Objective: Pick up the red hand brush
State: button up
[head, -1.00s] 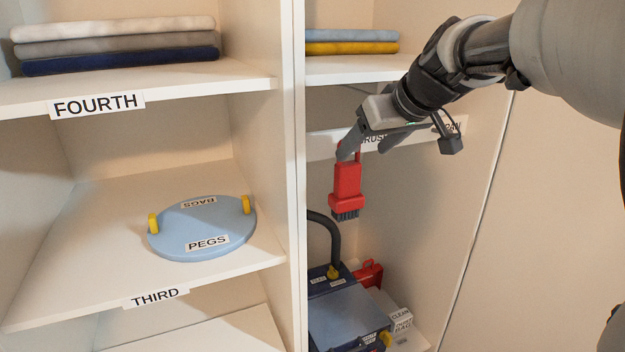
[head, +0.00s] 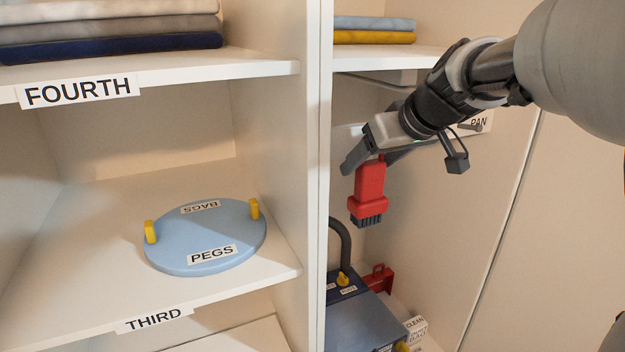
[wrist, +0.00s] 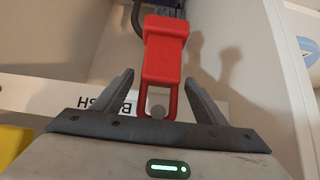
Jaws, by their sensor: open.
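The red hand brush (head: 369,185) hangs bristles-down at the back of the right-hand compartment, below its label strip. In the wrist view the brush (wrist: 163,55) shows its open handle loop, with a round grey peg inside the loop. My gripper (head: 373,162) is open at the top of the brush. In the wrist view the two fingers of my gripper (wrist: 162,90) stand either side of the handle, with a visible gap on each side. In the head view my gripper hides the loop.
A blue case (head: 360,322) with a dark hose stands below the brush, with a red dustpan-like piece (head: 379,279) beside it. A white divider (head: 318,200) is close on the left. A shelf with folded cloths (head: 372,37) is above. A blue disc (head: 206,236) lies on the left shelf.

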jog(key=shift+s+r, duration=0.1)
jog(key=shift+s, duration=0.05)
jog(key=shift+d, duration=0.1)
jog(key=shift+c, duration=1.2)
jog(key=c, duration=0.9)
jog(key=shift+r, duration=0.15)
